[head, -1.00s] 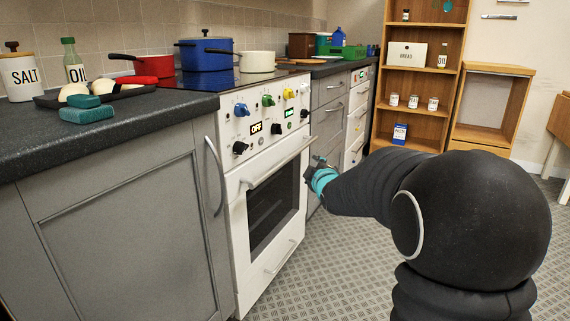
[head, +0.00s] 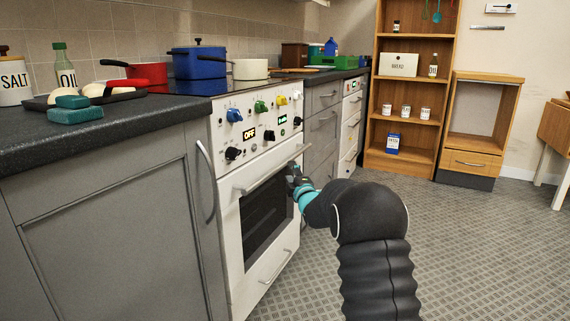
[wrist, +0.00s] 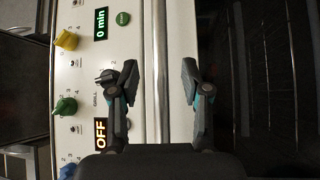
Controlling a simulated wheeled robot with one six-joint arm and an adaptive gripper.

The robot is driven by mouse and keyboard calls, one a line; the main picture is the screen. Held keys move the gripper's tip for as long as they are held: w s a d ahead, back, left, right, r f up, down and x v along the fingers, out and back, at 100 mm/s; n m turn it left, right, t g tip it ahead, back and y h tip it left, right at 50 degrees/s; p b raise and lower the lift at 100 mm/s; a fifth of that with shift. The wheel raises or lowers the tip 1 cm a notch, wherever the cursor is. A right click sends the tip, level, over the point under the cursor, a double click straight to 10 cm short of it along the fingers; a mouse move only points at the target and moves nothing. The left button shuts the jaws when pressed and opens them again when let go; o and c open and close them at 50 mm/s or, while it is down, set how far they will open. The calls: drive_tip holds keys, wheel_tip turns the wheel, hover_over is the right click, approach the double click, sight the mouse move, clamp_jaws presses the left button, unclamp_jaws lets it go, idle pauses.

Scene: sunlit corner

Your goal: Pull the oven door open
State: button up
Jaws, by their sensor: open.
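The white oven (head: 222,130) has a door with a dark window (head: 265,215), and the door looks closed. A pale bar handle (head: 262,174) runs along the door's top. My gripper (head: 292,172) is at the right part of the handle in the head view. In the wrist view my gripper (wrist: 158,72) is open, one finger on each side of the handle (wrist: 158,40). The handle lies between the fingers with gaps on both sides. Whether the fingertips reach past the bar is hard to tell.
The control panel (wrist: 95,80) with knobs and displays is close to one finger. A grey cabinet (head: 120,230) with a curved handle stands left of the oven. Pots stand on the hob. The floor (head: 460,240) on the right is clear. A wooden shelf (head: 410,155) stands at the back.

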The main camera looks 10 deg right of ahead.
sight(285, 162)
drive_tip(key=w, duration=0.5)
drive_tip(key=w+a+r, duration=0.1)
drive_tip(key=w, duration=0.1)
drive_tip(key=shift+w, duration=0.15)
clamp_jaws()
